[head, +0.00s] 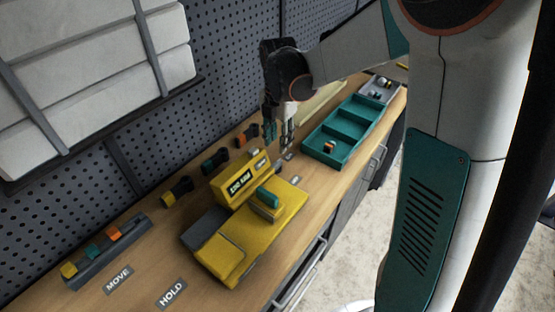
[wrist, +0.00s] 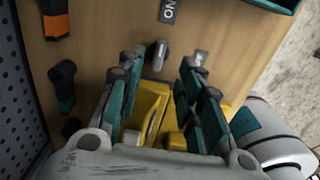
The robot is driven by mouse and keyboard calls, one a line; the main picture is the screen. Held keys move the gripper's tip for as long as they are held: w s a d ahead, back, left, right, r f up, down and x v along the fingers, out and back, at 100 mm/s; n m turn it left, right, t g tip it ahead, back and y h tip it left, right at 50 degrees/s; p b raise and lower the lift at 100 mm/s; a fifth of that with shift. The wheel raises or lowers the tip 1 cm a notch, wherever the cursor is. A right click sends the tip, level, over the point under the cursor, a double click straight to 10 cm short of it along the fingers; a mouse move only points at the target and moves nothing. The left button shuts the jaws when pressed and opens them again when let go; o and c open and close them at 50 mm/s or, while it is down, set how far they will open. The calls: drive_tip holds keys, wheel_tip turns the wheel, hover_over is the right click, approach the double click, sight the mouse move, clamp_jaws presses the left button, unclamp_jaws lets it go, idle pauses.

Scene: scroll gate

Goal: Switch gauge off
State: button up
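The gauge (head: 240,180) is a yellow unit with a dark lettered display, standing on the wooden bench in the head view. A yellow block with a teal handle (head: 267,197) is in front of it. My gripper (head: 279,138) hangs above the bench behind the gauge, fingers pointing down. In the wrist view my gripper (wrist: 162,85) is open, its teal-padded fingers apart and nothing held. A small grey lever (wrist: 159,54) shows between and beyond the fingertips. An ON label (wrist: 170,11) is above it, and another label (wrist: 201,58), unreadable, is to its right. Yellow parts (wrist: 150,108) show between the fingers.
A teal tray (head: 345,128) with an orange-and-dark piece is at the right. Several dark handled tools (head: 215,160) lie along the perforated wall. A rack of coloured blocks (head: 103,250) and MOVE (head: 118,280) and HOLD (head: 171,294) labels are at the near left.

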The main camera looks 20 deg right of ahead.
sight(278, 161)
wheel_tip(278, 161, down, 8)
drive_tip(key=shift+f+b, duration=0.2)
drive_tip(key=shift+b, duration=1.05)
clamp_jaws()
